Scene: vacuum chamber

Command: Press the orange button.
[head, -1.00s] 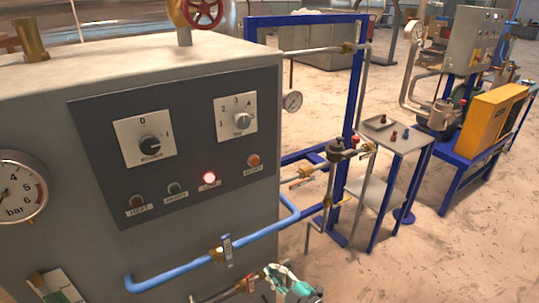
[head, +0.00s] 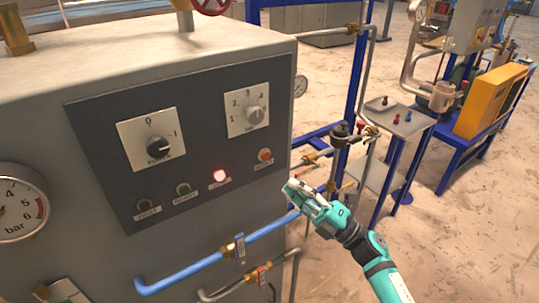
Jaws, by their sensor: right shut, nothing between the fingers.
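The orange button (head: 264,154) sits at the lower right of the dark control panel (head: 104,166) on the grey cabinet's front. To its left in the same row are a lit red lamp (head: 220,175), a grey-green button (head: 184,189) and a dark brown button (head: 143,205). My right gripper (head: 288,189) is shut and empty, below and to the right of the orange button in the picture and apart from it. My left gripper is not in view.
Two knobs (head: 159,146) (head: 255,114) are on the panel above the buttons. A blue pipe (head: 190,275) runs below the panel. A blue frame post (head: 361,70) and a small side table (head: 408,131) stand to the right. A pressure gauge (head: 18,207) is at left.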

